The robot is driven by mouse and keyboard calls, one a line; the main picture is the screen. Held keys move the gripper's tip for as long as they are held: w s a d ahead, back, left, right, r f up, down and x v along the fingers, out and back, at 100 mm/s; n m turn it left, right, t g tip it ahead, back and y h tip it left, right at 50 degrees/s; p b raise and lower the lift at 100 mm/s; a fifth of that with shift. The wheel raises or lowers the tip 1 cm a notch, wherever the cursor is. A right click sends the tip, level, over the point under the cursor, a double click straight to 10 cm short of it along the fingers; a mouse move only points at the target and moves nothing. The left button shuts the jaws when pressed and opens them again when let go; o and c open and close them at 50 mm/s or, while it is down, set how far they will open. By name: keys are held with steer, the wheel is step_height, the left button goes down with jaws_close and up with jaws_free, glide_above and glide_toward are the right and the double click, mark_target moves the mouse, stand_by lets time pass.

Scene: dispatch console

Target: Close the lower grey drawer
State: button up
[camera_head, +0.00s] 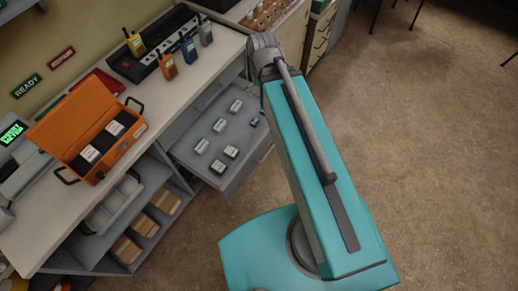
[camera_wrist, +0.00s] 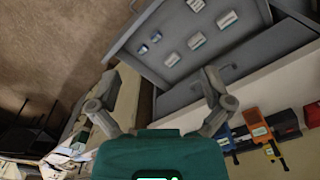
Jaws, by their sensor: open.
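The lower grey drawer (camera_head: 177,154) is pulled out from under the counter in the head view, with several small white-labelled packs lying in it. It also shows at the top of the wrist view (camera_wrist: 160,42). A shut grey drawer front (camera_wrist: 255,62) with a handle lies between it and the counter in the wrist view. My gripper (camera_wrist: 160,78) is open and empty, its fingers spread in front of the drawers. The gap to the drawer is hard to judge. In the head view my arm hides the gripper's fingers.
The counter (camera_head: 165,97) holds an open orange case (camera_head: 130,148) and several handheld radios (camera_head: 167,66) by a black charger. Open shelves with bins (camera_head: 127,249) are left of the drawer.

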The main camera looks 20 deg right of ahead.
steer(key=shift+f, duration=0.25)
steer(key=c, duration=0.4)
steer(key=shift+w+d+f+b, duration=0.15)
steer(key=shift+f+b, duration=0.2)
steer(key=shift+b, duration=0.25)
steer(key=shift+c, duration=1.3)
steer(key=f+b, duration=0.2)
steer(key=w+f+y+b, duration=0.1)
steer(key=shift+d+f+m+b, duration=0.25)
steer(key=shift+d+m+b, duration=0.05)
jaws_close()
steer(key=w+d+f+m+t+y+b, duration=0.1)
steer(key=w+d+f+y+b, duration=0.15)
steer(key=f+b, duration=0.55)
steer(key=w+d+f+m+t+y+b, duration=0.2)
steer(key=d+f+b, duration=0.3)
steer(key=b, duration=0.4)
steer(key=w+d+f+m+t+y+b, duration=0.1)
steer(key=w+d+f+y+b, duration=0.2)
steer(key=f+b, duration=0.5)
steer(key=d+f+m+t+y+b, duration=0.1)
steer(key=d+f+t+b, duration=0.3)
steer(key=d+b, duration=0.7)
steer(key=d+f+m+t+y+b, duration=0.2)
steer(key=d+f+b, duration=0.6)
steer(key=b, duration=0.8)
steer(key=shift+d+f+m+t, duration=0.25)
steer(key=shift+d+m+t, duration=0.85)
steer(key=shift+d+t, duration=0.55)
steer(key=shift+a, duration=0.2)
